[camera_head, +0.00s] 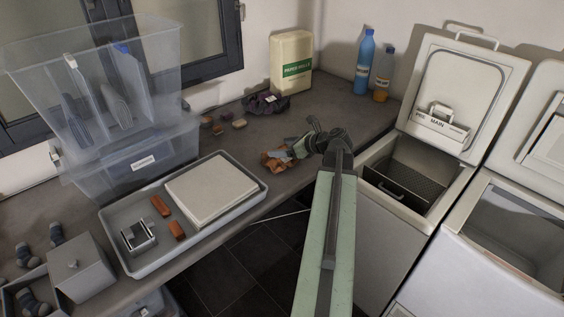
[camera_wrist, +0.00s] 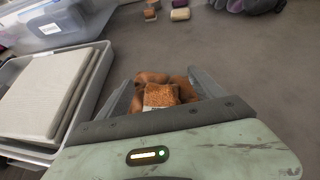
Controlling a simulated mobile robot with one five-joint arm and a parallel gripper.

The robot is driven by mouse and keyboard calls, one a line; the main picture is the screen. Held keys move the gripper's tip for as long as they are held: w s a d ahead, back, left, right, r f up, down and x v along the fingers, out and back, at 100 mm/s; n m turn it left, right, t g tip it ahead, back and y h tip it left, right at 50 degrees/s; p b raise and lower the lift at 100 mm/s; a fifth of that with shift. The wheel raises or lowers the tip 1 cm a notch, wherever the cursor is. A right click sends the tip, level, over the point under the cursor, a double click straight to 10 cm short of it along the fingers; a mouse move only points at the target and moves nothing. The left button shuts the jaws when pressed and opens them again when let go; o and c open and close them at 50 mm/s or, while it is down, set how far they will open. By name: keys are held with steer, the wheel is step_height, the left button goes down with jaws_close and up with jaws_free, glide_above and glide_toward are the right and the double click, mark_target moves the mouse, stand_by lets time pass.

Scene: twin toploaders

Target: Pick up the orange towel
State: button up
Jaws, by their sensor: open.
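The orange towel (camera_head: 276,161) is a small crumpled brown-orange heap on the grey counter. In the wrist view the towel (camera_wrist: 160,93) lies between my two grey fingers, with a pale patch on its near side. My gripper (camera_head: 291,151) is open and reaches down over the towel from the right in the head view. In the wrist view, gaps show between the towel and the fingers of my gripper (camera_wrist: 165,84). The palm edge hides the near part of the towel, and I cannot tell whether the fingers touch the counter.
A grey tray (camera_head: 262,190) with a pale slab is left of the towel. Small blocks (camera_head: 239,123) and a dark purple cloth (camera_head: 266,103) lie behind. A cream detergent box (camera_head: 291,62) and a blue bottle (camera_head: 365,62) stand farther back. An open toploader (camera_head: 408,185) is at right.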

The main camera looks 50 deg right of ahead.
steer(key=shift+w+f, duration=0.3)
steer(key=shift+r, duration=0.15)
steer(key=shift+c, duration=0.4)
steer(key=shift+s+a, duration=0.1)
steer(key=c, duration=1.6)
